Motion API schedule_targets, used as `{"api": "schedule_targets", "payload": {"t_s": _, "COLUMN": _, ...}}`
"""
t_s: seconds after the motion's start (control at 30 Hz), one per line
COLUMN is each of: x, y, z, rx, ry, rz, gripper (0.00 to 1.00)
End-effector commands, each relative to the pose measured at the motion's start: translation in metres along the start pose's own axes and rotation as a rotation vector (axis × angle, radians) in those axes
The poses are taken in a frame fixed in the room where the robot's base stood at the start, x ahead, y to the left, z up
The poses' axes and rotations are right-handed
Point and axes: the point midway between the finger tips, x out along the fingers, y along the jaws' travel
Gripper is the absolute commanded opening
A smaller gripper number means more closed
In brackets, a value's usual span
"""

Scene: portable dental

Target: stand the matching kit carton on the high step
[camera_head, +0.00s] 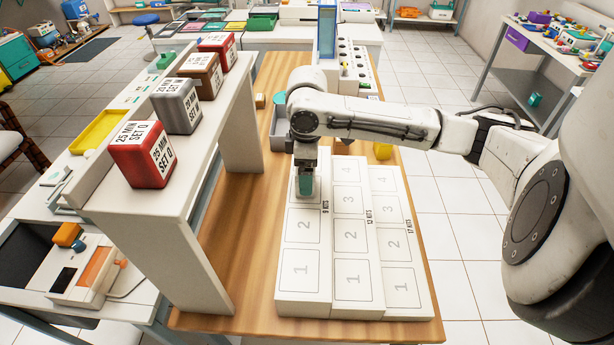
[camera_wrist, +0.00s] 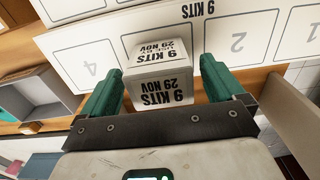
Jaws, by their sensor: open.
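A small white carton (camera_wrist: 162,75) printed "9 KITS, USE BY 29 NOV" is between the two teal fingers of my open gripper (camera_wrist: 162,72) in the wrist view. Small gaps show beside it. It appears upright over the square between 4 and 2 on the "9 KITS" row; its base contact is hidden. In the head view my gripper (camera_head: 305,185) points down over the left row (camera_head: 302,225) of the white stepped block, hiding most of the carton. The middle row (camera_head: 350,236) is marked "13 KITS" and the right row (camera_head: 393,243) "17 KITS".
A white raised shelf (camera_head: 190,190) at left bears a red carton (camera_head: 142,155), a grey carton (camera_head: 176,107), a brown one (camera_head: 200,73) and another red one (camera_head: 217,51). A grey bin (camera_head: 281,128) sits behind my gripper. Numbered squares nearer the front are bare.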

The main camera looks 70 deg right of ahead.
Motion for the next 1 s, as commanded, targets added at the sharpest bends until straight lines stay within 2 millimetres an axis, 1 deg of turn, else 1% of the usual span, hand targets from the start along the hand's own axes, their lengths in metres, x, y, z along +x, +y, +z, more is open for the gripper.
{"api": "schedule_targets", "payload": {"t_s": 0.03, "x": -0.011, "y": 0.001, "z": -0.001, "rx": -0.002, "ry": 0.003, "rz": 0.004, "gripper": 0.95}}
{"api": "schedule_targets", "payload": {"t_s": 0.2, "x": -0.047, "y": 0.001, "z": -0.001, "rx": -0.001, "ry": 0.002, "rz": 0.004, "gripper": 0.95}}
{"api": "schedule_targets", "payload": {"t_s": 0.3, "x": -0.065, "y": 0.0, "z": 0.0, "rx": -0.002, "ry": 0.001, "rz": 0.003, "gripper": 0.95}}
{"api": "schedule_targets", "payload": {"t_s": 0.43, "x": -0.082, "y": 0.0, "z": 0.0, "rx": -0.001, "ry": 0.0, "rz": 0.002, "gripper": 0.95}}
{"api": "schedule_targets", "payload": {"t_s": 0.5, "x": -0.088, "y": 0.0, "z": 0.0, "rx": -0.001, "ry": 0.001, "rz": 0.002, "gripper": 0.95}}
{"api": "schedule_targets", "payload": {"t_s": 0.63, "x": -0.093, "y": 0.0, "z": 0.0, "rx": -0.001, "ry": 0.0, "rz": 0.001, "gripper": 0.95}}
{"api": "schedule_targets", "payload": {"t_s": 1.0, "x": -0.094, "y": 0.0, "z": 0.0, "rx": 0.0, "ry": 0.0, "rz": 0.001, "gripper": 0.95}}
